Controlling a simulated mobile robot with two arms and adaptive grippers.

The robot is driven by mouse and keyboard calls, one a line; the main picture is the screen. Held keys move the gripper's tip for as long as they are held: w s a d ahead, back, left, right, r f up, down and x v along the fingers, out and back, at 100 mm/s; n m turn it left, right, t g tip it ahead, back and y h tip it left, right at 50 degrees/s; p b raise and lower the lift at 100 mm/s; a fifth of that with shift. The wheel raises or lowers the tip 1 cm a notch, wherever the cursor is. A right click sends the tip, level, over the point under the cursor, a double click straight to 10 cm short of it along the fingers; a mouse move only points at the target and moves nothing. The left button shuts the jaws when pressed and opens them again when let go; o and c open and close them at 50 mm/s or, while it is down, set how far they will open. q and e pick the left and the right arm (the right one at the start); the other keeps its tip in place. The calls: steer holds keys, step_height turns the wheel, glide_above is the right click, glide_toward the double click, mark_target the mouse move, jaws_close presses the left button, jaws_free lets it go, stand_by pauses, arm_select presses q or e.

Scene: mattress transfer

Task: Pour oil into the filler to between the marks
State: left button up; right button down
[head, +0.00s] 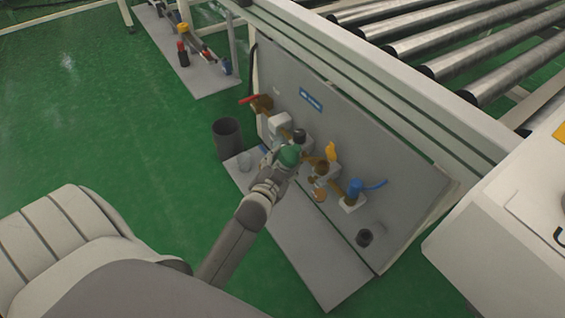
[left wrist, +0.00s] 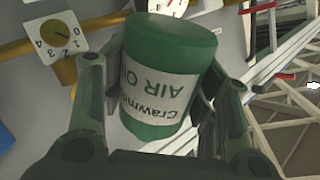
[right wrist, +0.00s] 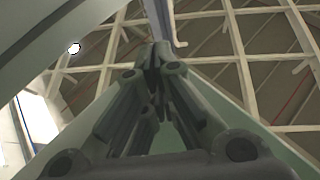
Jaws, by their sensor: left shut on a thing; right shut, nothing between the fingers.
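A green oil bottle (head: 289,156) with a white label reading "AIR O…" is in my left gripper (head: 280,165), in front of the grey panel (head: 345,115). The left wrist view shows the bottle (left wrist: 168,85) between the two fingers (left wrist: 150,100). Brass pipe (head: 309,161) and pale fittings run along the panel behind and beside the bottle. A small dark cap (head: 299,136) shows just above it. I cannot tell which fitting is the filler, and no level marks are readable. My right gripper (right wrist: 158,65) shows only in the right wrist view, shut and empty.
A red-handled valve (head: 250,98), a yellow lever (head: 331,150) and a blue valve (head: 355,188) stick out of the panel. Conveyor rollers (head: 440,40) lie above.

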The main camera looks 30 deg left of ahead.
arm_select(q)
steer(key=shift+r, duration=0.25)
arm_select(e)
steer(key=shift+w+d+f+g+h, duration=0.1)
steer(key=shift+w+f+g+h, duration=0.15)
steer(key=shift+f, duration=0.25)
steer(key=shift+w+f+g+h, duration=0.15)
steer(key=shift+w+f+g, duration=0.15)
steer(key=shift+f, duration=0.2)
steer(key=shift+s+g, duration=0.1)
steer(key=shift+g, duration=0.15)
stand_by(0.5)
arm_select(q)
steer(key=shift+r+p, duration=0.1)
steer(key=shift+p, duration=0.3)
steer(key=shift+r+m+p, duration=0.15)
steer(key=shift+m+p, duration=0.15)
steer(key=shift+p, duration=0.1)
steer(key=shift+r, duration=0.1)
steer(key=shift+p, duration=0.4)
arm_select(e)
step_height(320, 180, down, 9)
steer(key=d+g+h, duration=0.1)
steer(key=g, duration=0.4)
steer(key=shift+w+h, duration=0.25)
steer(key=shift+h, duration=0.05)
steer(key=shift+w+r, duration=0.1)
steer(key=shift+r, duration=0.2)
stand_by(0.6)
